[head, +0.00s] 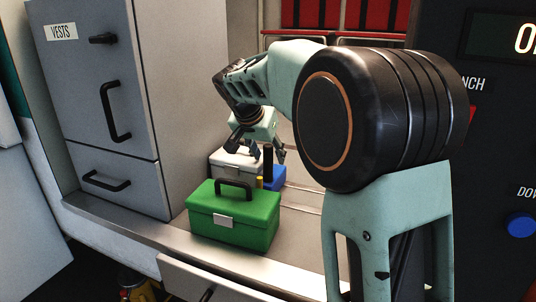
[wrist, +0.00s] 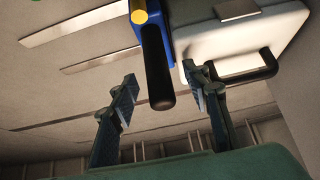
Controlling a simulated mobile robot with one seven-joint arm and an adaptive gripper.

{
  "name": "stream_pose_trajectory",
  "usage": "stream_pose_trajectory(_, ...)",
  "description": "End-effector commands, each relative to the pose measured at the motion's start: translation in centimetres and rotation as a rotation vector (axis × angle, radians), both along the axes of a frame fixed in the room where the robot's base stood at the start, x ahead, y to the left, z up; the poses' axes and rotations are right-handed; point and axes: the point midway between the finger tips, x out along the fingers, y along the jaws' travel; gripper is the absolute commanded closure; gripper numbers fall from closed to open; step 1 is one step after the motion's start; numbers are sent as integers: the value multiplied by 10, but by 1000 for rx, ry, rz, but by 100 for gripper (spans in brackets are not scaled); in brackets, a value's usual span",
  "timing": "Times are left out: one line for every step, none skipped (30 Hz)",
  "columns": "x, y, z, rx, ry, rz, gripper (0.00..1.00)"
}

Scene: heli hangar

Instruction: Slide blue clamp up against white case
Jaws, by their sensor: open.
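The blue clamp (head: 277,180) stands on the metal counter behind the green case, with an upright black handle and a yellow part. In the wrist view the clamp (wrist: 153,38) shows its black handle between my fingers. The white case (head: 226,160) is just left of the clamp in the head view; in the wrist view the white case (wrist: 225,48) is right beside it. I cannot tell whether the two touch. My gripper (head: 256,153) is open above them; in the wrist view its fingers (wrist: 159,74) stand either side of the handle, apparently clear of it.
A green case (head: 232,213) stands in front on the counter (head: 145,232). A grey cabinet (head: 120,110) labelled VESTS bounds the left. Flat metal strips (wrist: 80,22) run along the surface. Red panels (head: 350,15) are at the back, a dark panel (head: 490,140) at right.

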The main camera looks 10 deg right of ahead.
Motion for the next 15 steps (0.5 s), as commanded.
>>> stream_pose_trajectory(0, 0, 0, 0, 0, 0, 56)
stream_pose_trajectory(0, 0, 0, 0, 0, 0, 56)
stream_pose_trajectory(0, 0, 0, 0, 0, 0, 56)
stream_pose_trajectory(0, 0, 0, 0, 0, 0, 56)
stream_pose_trajectory(0, 0, 0, 0, 0, 0, 56)
stream_pose_trajectory(0, 0, 0, 0, 0, 0, 56)
stream_pose_trajectory(0, 0, 0, 0, 0, 0, 56)
stream_pose_trajectory(0, 0, 1, 0, 0, 0, 56)
stream_pose_trajectory(-1, 0, 2, -1, -1, 0, 56)
stream_pose_trajectory(-1, 1, 3, -1, -1, 0, 56)
stream_pose_trajectory(-2, 1, 5, 0, -1, 1, 56)
stream_pose_trajectory(-4, 3, 8, 0, -2, 1, 56)
stream_pose_trajectory(-5, 3, 10, 0, -3, 1, 56)
stream_pose_trajectory(-6, 4, 13, 0, -3, 1, 56)
stream_pose_trajectory(-7, 6, 15, 0, -3, 1, 56)
